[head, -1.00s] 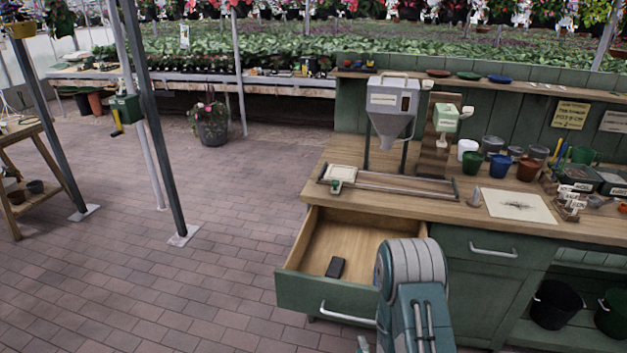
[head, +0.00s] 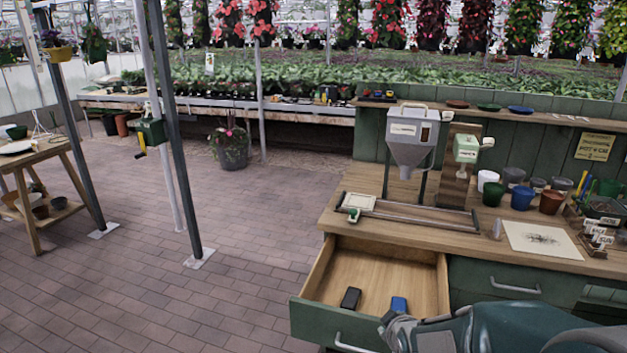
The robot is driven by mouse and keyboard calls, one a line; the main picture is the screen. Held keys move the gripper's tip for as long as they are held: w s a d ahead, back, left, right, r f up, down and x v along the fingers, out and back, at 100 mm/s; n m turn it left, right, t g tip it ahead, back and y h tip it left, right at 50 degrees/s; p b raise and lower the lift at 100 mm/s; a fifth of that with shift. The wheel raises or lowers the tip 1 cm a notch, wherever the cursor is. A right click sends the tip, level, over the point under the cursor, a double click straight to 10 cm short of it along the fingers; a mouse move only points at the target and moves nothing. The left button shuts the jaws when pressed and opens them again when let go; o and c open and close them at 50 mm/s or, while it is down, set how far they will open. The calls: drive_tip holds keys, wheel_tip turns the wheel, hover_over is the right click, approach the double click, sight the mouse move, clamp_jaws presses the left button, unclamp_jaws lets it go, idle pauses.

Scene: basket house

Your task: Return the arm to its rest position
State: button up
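My arm lies low across the bottom right of the head view, its teal and grey links in front of the open drawer's right front part. The grey and dark end of the arm, with my gripper (head: 392,326), shows only in part at the drawer's front; its fingers cannot be made out. Nothing can be seen held. The open drawer (head: 415,277) of the bench holds a black phone-like object (head: 350,298) and a blue-topped object (head: 399,305). Both lie on its floor; the blue one is just behind the arm's end.
The wooden bench top (head: 470,243) carries a grey hopper (head: 410,135), pots and a paper sheet (head: 543,239). Metal posts (head: 178,130) stand to the left, beside a wooden table (head: 35,160). The brick floor between is open.

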drive_tip(key=s+r+m+g, duration=0.2)
drive_tip(key=s+r+m, duration=0.2)
drive_tip(key=s, duration=0.6)
drive_tip(key=s+r+m+g, duration=0.2)
drive_tip(key=s+r+m, duration=0.2)
drive_tip(key=s+r, duration=0.4)
drive_tip(key=s+a, duration=0.1)
drive_tip(key=s, duration=0.2)
drive_tip(key=shift+s+r, duration=0.3)
drive_tip(key=shift+r, duration=0.05)
